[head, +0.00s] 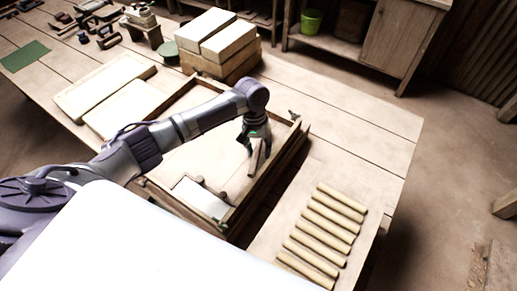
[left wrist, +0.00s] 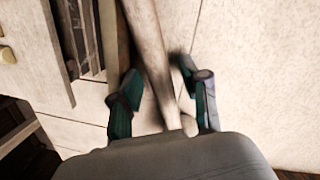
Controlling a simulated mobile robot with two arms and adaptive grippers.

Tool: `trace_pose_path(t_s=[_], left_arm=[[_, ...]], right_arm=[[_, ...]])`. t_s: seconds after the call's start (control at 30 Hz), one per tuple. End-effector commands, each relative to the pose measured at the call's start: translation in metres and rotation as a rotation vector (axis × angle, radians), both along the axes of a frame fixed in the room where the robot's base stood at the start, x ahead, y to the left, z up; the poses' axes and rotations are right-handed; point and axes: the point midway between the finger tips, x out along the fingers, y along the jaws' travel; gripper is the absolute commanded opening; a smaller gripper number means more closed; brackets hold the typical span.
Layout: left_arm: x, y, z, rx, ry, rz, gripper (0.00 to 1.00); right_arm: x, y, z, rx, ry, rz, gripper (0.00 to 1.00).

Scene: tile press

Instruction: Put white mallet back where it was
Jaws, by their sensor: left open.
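My left gripper (head: 256,143) is low over the right part of a shallow wooden frame (head: 178,92) on the table. Its two fingers are open and apart. In the left wrist view, a pale wooden bar, like the mallet's handle (left wrist: 148,42), runs down between the open fingers of my left gripper (left wrist: 156,70). In the head view, a pale piece of it (head: 254,164) shows just below the fingers. The mallet's head cannot be made out clearly. I cannot tell whether the fingers touch the handle. My right gripper is not in view.
Several wooden rods (head: 325,228) lie in a row at the right. A white plate (head: 203,198) lies in the frame's near part. Pale boards (head: 105,85) lie left of the frame, and stacked blocks (head: 228,42) stand behind it. The table's right back corner is clear.

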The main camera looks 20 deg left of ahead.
Motion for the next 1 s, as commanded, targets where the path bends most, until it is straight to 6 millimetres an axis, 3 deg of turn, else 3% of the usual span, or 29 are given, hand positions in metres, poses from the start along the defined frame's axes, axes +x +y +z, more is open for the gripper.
trace_pose_path(t_s=[0.17,0.7,1.0], left_arm=[[0.001,0.001,0.011,0.002,-0.003,-0.001,0.46],[0.01,0.014,0.113,-0.001,-0.001,-0.001,0.46],[0.011,0.016,0.127,0.0,0.001,0.0,0.46]], right_arm=[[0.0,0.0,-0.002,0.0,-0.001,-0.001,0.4],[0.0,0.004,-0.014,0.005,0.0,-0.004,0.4],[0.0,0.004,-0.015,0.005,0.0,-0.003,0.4]])
